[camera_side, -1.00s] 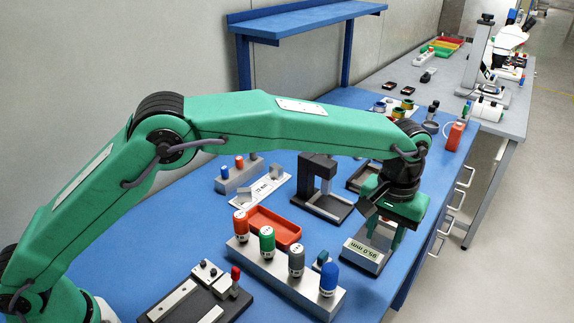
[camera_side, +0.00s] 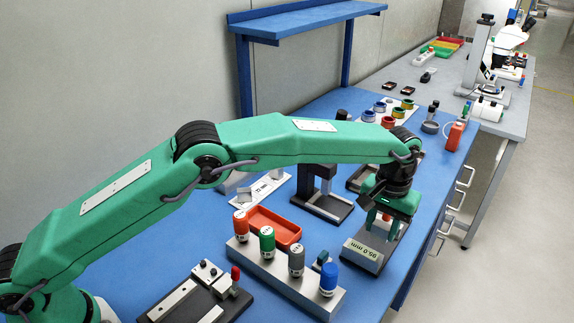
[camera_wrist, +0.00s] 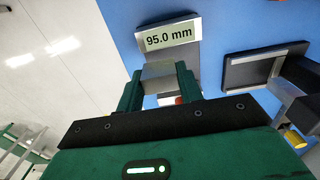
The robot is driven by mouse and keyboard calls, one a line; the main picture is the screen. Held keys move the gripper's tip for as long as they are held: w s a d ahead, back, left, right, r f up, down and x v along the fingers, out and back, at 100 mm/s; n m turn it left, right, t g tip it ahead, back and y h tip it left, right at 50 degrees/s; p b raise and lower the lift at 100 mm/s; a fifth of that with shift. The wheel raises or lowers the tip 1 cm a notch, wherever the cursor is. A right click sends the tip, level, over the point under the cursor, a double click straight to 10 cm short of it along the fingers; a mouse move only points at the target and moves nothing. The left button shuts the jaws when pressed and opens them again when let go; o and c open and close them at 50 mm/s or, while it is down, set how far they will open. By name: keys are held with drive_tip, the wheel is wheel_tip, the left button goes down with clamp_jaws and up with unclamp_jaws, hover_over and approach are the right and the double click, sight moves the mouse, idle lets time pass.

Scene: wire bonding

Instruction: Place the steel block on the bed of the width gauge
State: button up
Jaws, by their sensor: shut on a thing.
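The width gauge (camera_side: 361,257) is a dark base with a grey top and a display reading 95.0 mm. It also shows in the wrist view (camera_wrist: 168,37). My gripper (camera_side: 382,226) is over the gauge's far part, behind the display. In the wrist view, my gripper (camera_wrist: 160,85) has its green fingers shut on the steel block (camera_wrist: 160,74), a plain grey block. The block hides part of the gauge below. I cannot tell whether the block touches the bed. A small red part shows between the fingers in the side view.
A grey rack (camera_side: 284,278) with several coloured plugs stands left of the gauge. A dark stand (camera_side: 323,190) and a red tray (camera_side: 275,228) are farther left. The blue bench's right edge runs close beside the gauge.

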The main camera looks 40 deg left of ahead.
sight(373, 244)
drive_tip(key=shift+w+a+f, duration=0.5)
drive_tip(key=shift+w+f, duration=0.05)
drive_tip(key=shift+w, duration=0.3)
drive_tip(key=shift+w+a+f, duration=0.45)
drive_tip(key=shift+w+f, duration=0.1)
drive_tip(key=shift+w, duration=0.25)
drive_tip(key=shift+f, duration=0.15)
drive_tip(key=shift+f, duration=1.85)
drive_tip(key=shift+f, duration=0.15)
drive_tip(key=o, duration=1.2)
drive_tip(key=shift+c, duration=0.2)
